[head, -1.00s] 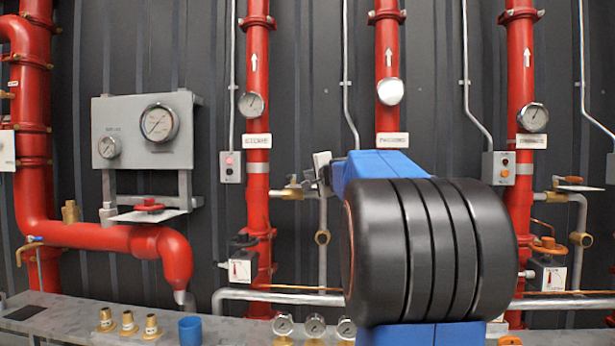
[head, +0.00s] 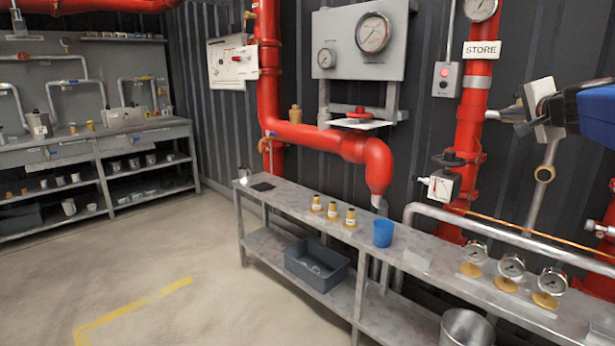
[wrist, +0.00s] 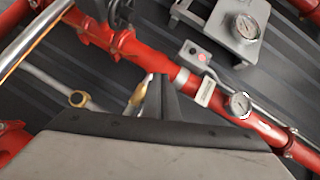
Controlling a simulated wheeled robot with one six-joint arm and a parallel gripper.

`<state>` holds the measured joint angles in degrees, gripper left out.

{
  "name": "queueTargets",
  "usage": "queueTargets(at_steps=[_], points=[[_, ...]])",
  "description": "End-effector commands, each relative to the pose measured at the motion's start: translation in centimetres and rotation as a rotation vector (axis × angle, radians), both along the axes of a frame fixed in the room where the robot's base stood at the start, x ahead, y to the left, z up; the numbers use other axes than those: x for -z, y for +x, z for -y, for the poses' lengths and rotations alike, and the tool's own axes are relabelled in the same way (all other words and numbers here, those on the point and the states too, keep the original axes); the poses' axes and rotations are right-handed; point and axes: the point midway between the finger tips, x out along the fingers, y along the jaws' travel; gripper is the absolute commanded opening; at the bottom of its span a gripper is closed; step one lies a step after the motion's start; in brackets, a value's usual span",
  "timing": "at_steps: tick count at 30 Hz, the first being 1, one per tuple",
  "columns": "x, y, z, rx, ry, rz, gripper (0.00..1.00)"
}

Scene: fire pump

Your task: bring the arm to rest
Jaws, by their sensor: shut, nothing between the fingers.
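My arm shows only in part at the right edge of the head view, as a blue link. My gripper (head: 522,116) is at its end, in front of the wall pipes and partly cut into by the background. In the wrist view my gripper (wrist: 158,100) points up from the grey wrist housing; its dark fingers are together with nothing between them. Behind the fingers are a brass valve handle and a red pipe (wrist: 130,50); the distance to them cannot be told.
A grey bench (head: 425,265) runs along the wall, bearing a blue cup (head: 383,233), brass fittings and several gauges (head: 511,266). A grey bin (head: 316,265) sits on its lower shelf. A red standpipe (head: 470,130) rises near my gripper. Open floor (head: 150,255) lies at left.

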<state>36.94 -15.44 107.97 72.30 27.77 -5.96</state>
Motion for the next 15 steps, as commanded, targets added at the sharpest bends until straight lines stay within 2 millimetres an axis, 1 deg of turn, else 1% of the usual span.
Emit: queueTargets(at_steps=[1, 2, 3, 5, 6, 8, 9, 11, 12, 14, 15], points=[[1.5, -0.5, -3.1, -0.056, -0.032, -0.041, 0.00], [2.4, -0.8, -4.7, -0.087, -0.052, -0.067, 0.00], [3.7, -1.3, -6.8, -0.127, -0.077, -0.101, 0.00], [5.7, -2.3, -9.8, -0.189, -0.119, -0.154, 0.00], [7.1, -3.1, -11.7, -0.229, -0.148, -0.189, 0.00], [9.2, -4.4, -14.4, -0.290, -0.191, -0.242, 0.00], [10.7, -5.4, -16.1, -0.331, -0.221, -0.279, 0.00], [13.0, -7.1, -18.5, -0.391, -0.267, -0.332, 0.00], [14.5, -8.4, -20.0, -0.430, -0.298, -0.368, 0.00], [16.8, -10.4, -22.1, -0.490, -0.348, -0.423, 0.00], [18.5, -11.8, -23.3, -0.528, -0.381, -0.460, 0.00]])
